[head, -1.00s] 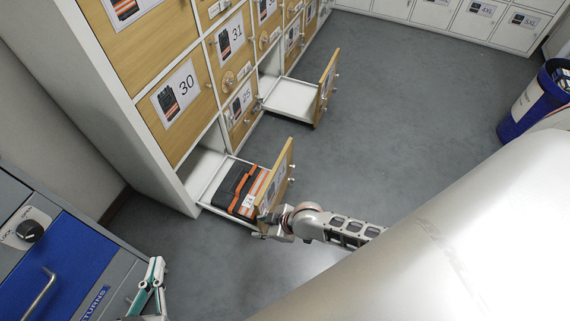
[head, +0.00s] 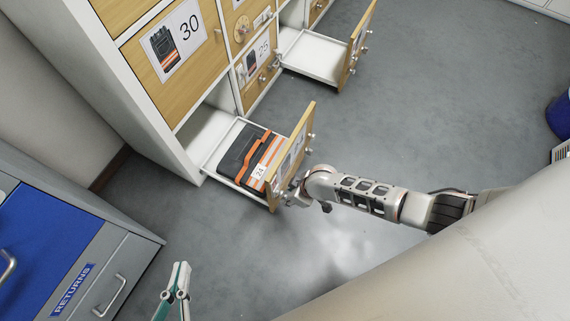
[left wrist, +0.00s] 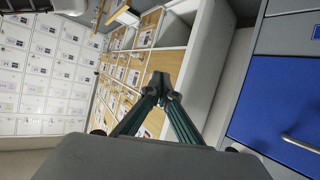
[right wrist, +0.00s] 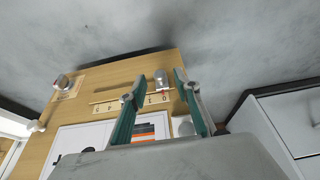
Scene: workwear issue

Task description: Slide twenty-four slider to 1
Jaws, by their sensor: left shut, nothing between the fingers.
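Drawer 24's wooden front (head: 283,166) stands pulled out low in the cabinet, holding a black-and-orange case (head: 251,156) tagged 24. In the right wrist view, the front (right wrist: 110,80) carries a pale lettered strip (right wrist: 110,105) with a short metal slider knob (right wrist: 161,78) near its right end. My right gripper (head: 292,193) is at this front; in its wrist view the fingers (right wrist: 160,82) are apart, one on each side of the knob. Contact cannot be told. My left gripper (head: 183,268) is shut and empty, away from the drawer; its wrist view shows the fingertips together (left wrist: 161,88).
Another open, empty drawer (head: 310,55) juts out further back. A round knob (right wrist: 62,82) sits at the front's left side. The grey-and-blue returns cabinet (head: 120,265) stands at the left. Grey floor (head: 430,110) is clear to the right.

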